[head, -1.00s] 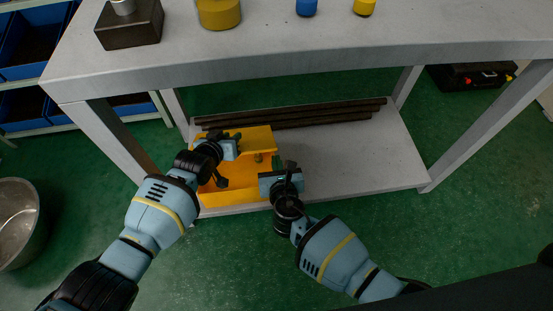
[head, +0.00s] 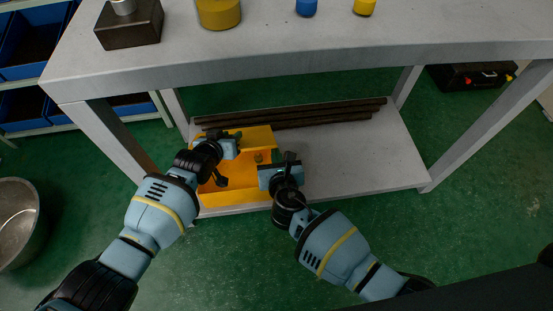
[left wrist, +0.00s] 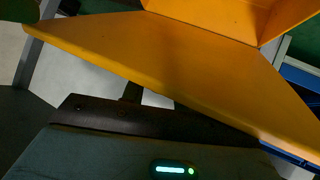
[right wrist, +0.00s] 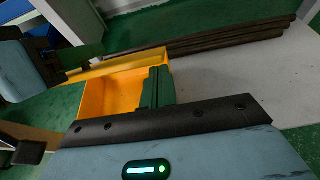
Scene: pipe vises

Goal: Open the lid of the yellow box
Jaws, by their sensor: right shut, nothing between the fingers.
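The yellow box (head: 236,196) sits at the left of the table's lower shelf. Its inside shows in the right wrist view (right wrist: 105,98). Its lid (head: 255,138) stands raised at the back in the head view, and a broad yellow panel, apparently this lid, crosses the left wrist view (left wrist: 150,55). My left gripper (head: 231,146) is at the lid and hides part of it. Its fingers are too unclear to tell open from shut. My right gripper (head: 290,160) is shut and empty at the box's right side; its fingers show in the right wrist view (right wrist: 157,88).
Several dark pipes (head: 320,114) lie along the back of the lower shelf (head: 375,165). The tabletop (head: 300,45) overhangs the shelf. Table legs (head: 480,130) stand at the sides. The shelf right of the box is clear. A metal bowl (head: 18,220) is on the floor at left.

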